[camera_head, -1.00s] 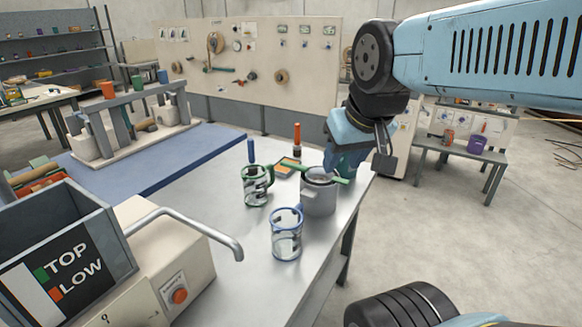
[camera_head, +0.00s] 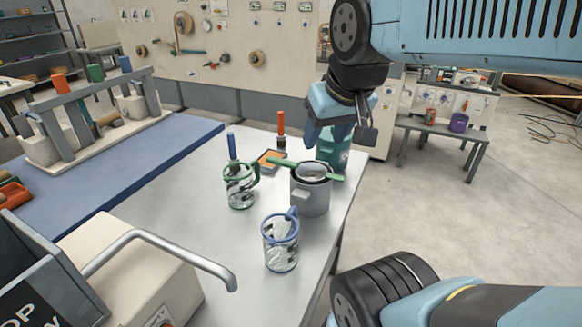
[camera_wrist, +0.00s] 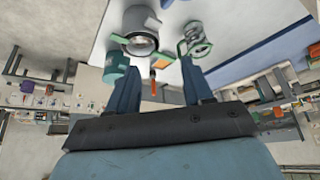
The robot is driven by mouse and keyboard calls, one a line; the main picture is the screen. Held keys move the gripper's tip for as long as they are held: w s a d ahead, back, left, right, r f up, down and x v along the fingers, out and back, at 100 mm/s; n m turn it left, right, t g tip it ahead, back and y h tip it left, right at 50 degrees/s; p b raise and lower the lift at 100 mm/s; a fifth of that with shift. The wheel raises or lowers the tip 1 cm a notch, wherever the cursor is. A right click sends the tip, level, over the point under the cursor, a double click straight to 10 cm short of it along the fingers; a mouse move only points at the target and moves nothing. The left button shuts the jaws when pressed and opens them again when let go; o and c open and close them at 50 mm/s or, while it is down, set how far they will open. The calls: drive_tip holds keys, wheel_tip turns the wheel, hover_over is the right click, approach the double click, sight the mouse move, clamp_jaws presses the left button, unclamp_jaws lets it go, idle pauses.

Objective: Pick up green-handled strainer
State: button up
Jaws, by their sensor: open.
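The green-handled strainer (camera_head: 310,172) rests across the top of a grey pot (camera_head: 309,197) near the table's right edge. Its green handle extends to the left over the rim, and a short green end shows at the right. The strainer also shows near the top of the wrist view (camera_wrist: 142,44). My gripper (camera_head: 337,138) is open and empty, above and behind the pot, over a green canister (camera_head: 336,158). In the wrist view my two dark blue fingers (camera_wrist: 159,68) are spread apart, with the strainer beyond the left finger's tip.
A green-rimmed glass mug (camera_head: 239,188) stands left of the pot, and a blue-rimmed one (camera_head: 280,243) in front. An orange-handled tool (camera_head: 281,130) and blue-handled tool (camera_head: 231,147) stand behind. A metal bar (camera_head: 165,245) juts in at front left. The table's left-middle is clear.

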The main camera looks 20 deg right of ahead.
drive_tip(key=shift+o, duration=0.2)
drive_tip(key=shift+w+r, duration=0.1)
drive_tip(key=shift+w, duration=0.2)
drive_tip(key=n+g, duration=0.6)
drive_tip(key=n, duration=0.3)
hover_over(285, 161)
wheel_tip(285, 161, down, 11)
wheel_tip(285, 161, down, 13)
drive_tip(key=shift+a+f, duration=0.1)
drive_tip(key=shift+f, duration=0.1)
clamp_jaws()
